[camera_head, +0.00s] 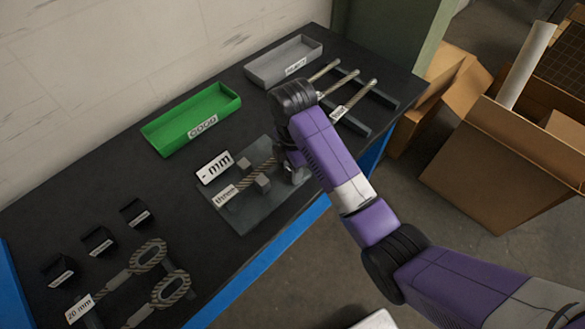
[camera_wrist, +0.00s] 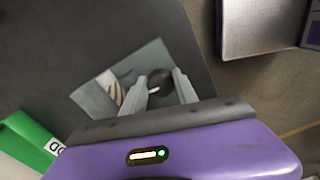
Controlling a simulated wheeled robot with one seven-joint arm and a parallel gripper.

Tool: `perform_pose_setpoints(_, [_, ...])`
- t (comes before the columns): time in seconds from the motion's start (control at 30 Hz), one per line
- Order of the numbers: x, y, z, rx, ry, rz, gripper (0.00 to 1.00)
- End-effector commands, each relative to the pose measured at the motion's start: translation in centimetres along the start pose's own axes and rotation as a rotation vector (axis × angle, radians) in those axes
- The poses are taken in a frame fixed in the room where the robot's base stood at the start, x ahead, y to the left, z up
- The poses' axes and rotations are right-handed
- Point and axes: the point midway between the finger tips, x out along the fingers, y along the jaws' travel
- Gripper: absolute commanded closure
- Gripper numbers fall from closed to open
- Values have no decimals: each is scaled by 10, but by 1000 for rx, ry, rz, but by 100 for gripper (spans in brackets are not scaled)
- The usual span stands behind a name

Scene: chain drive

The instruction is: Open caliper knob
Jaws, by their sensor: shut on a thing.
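The caliper is a grey plate (camera_head: 262,208) near the table's front edge, with small blocks on it. A sign reading "- mm" (camera_head: 214,167) stands at its back left. A twisted rod or chain piece (camera_head: 262,170) lies across it, with a tag reading "three" (camera_head: 225,196). My gripper (camera_head: 293,172) is at the plate's right end, and my arm hides part of that end. In the wrist view my fingers are on either side of a dark round knob (camera_wrist: 160,82), shut on it. The plate (camera_wrist: 140,62) lies below the fingers there.
A green GOOD tray (camera_head: 190,122) and a grey tray (camera_head: 284,62) stand at the back. A rack with tagged rods (camera_head: 345,97) is at right. Chain links (camera_head: 150,256) and small black holders (camera_head: 98,241) lie at left. Cardboard boxes (camera_head: 500,165) stand on the floor.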

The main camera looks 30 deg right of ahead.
Motion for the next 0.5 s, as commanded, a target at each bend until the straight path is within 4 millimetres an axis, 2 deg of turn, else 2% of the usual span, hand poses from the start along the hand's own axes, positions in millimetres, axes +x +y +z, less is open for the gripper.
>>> perform_pose_setpoints(0.5, [0, 0, 0, -43, 0, 1, 100])
